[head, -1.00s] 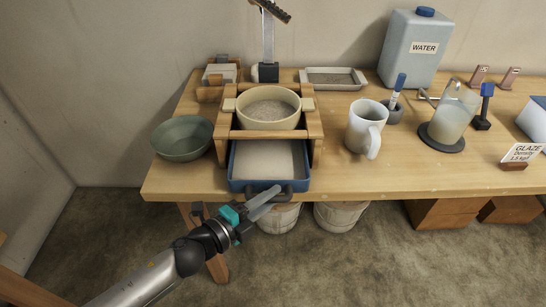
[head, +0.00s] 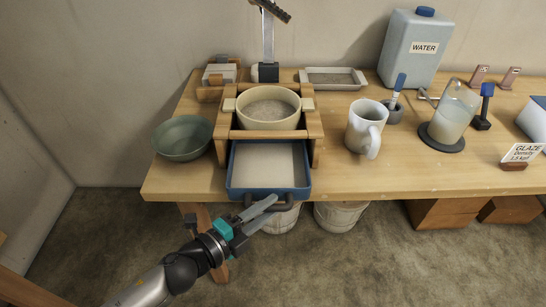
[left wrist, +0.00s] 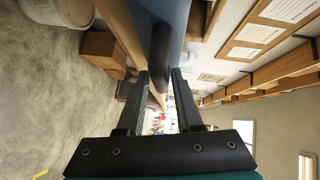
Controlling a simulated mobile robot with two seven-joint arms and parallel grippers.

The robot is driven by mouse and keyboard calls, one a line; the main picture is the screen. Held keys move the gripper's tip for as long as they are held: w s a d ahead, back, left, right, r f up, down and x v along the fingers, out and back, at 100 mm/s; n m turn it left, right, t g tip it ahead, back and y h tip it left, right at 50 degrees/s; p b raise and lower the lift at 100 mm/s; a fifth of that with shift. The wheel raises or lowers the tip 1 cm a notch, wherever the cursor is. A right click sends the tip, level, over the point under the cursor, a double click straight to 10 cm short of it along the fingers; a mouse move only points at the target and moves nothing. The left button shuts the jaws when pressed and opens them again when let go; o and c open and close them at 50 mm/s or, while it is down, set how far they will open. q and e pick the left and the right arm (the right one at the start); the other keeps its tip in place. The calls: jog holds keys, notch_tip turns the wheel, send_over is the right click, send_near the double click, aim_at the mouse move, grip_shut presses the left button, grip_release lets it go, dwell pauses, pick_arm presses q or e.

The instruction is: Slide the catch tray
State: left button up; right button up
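The blue catch tray (head: 232,181) sticks out past the table's front edge, below a wooden frame holding a cream sieve bowl (head: 268,122). A pale flat layer covers its floor. Its dark handle (head: 289,205) is at the front. My left gripper (head: 274,206) is at this handle, one finger on each side of the bar. Part of the handle is hidden by the fingers. My right gripper is not in view.
A green bowl (head: 183,138) stands left of the frame. White buckets (head: 340,215) are under the table. The floor in front is clear.

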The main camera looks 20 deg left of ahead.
pick_arm(q)
jog(key=v, duration=0.5)
jog(key=shift+s+a+r, duration=0.1)
jog(key=shift+s+a, duration=0.1)
jog(key=shift+s, duration=0.15)
dwell(0.5)
